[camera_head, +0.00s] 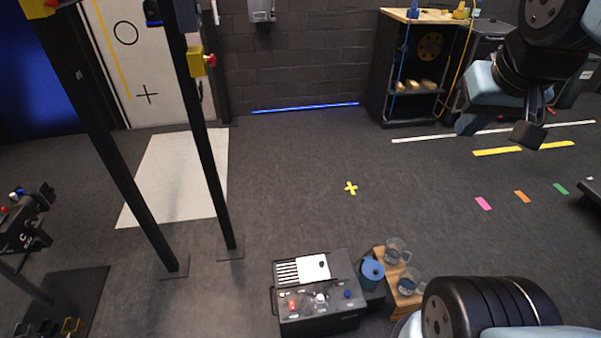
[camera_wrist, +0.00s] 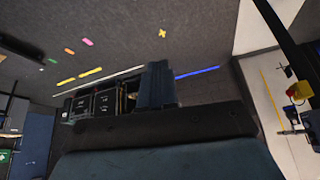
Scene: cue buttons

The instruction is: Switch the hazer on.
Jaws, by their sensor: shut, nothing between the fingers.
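A dark box (camera_head: 315,290) on the floor at the bottom middle of the head view looks like the hazer. Its top has slots and a white plate (camera_head: 314,268). Its front panel carries a red switch (camera_head: 293,305), a pale knob (camera_head: 321,297) and a blue button (camera_head: 347,294). I cannot read its labels or tell its state. My gripper (camera_head: 527,133) is high at the upper right, far from the box, shut and empty. The wrist view looks across the room and does not show the box.
A blue-lidded jug (camera_head: 371,271) and a wooden stand (camera_head: 401,290) with glass jugs stand just right of the box. Two posts with yellow button boxes (camera_head: 196,62) rise to its left. A console (camera_head: 24,220) stands far left. The middle floor is clear.

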